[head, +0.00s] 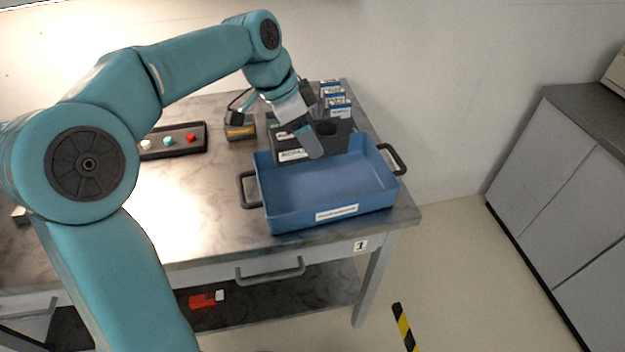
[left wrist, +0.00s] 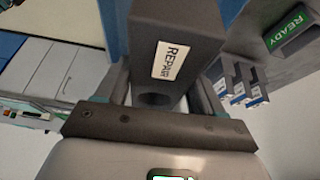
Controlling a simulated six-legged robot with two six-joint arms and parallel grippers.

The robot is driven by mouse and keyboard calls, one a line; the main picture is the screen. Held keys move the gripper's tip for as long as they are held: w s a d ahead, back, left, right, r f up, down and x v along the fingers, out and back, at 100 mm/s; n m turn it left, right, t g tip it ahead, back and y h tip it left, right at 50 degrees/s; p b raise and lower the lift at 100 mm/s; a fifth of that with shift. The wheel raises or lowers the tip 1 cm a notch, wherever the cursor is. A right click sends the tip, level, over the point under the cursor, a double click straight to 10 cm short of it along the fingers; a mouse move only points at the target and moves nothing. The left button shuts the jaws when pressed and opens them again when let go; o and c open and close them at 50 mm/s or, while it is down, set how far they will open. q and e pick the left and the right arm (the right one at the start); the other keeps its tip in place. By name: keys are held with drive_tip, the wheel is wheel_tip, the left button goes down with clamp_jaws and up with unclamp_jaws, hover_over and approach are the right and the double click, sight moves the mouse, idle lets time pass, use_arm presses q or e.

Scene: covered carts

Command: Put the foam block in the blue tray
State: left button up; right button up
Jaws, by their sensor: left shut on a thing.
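The dark grey foam block (head: 338,137) has a round recess and a white label that reads REPAIR. My left gripper (head: 310,140) is shut on it and holds it at the back rim of the blue tray, partly over the tray in the head view. In the left wrist view the block (left wrist: 185,25) sits between the fingers. The blue tray (head: 325,188) stands on the table's right part, with dark handles at both sides, and its visible floor is empty. The exact gap between block and tray cannot be told. My right gripper is not in view.
Several small labelled boxes (head: 335,100) stand behind the tray. An orange and black box (head: 240,128) and a dark panel with coloured buttons (head: 180,139) are to its left. The table's front edge is close to the tray. Grey cabinets (head: 550,170) stand at right.

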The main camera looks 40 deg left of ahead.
use_arm(q)
wheel_tip(320, 180, down, 7)
drive_tip(key=shift+f+b, duration=0.15)
drive_tip(key=shift+b, duration=0.15)
wheel_tip(320, 180, down, 5)
drive_tip(key=shift+r, duration=0.2)
drive_tip(key=shift+d+r, duration=0.1)
drive_tip(key=shift+b, duration=0.3)
drive_tip(key=o, duration=0.6)
drive_tip(key=shift+f, duration=0.25)
drive_tip(key=o, duration=0.4)
drive_tip(key=shift+o, duration=0.2)
drive_tip(key=shift+r, duration=0.1)
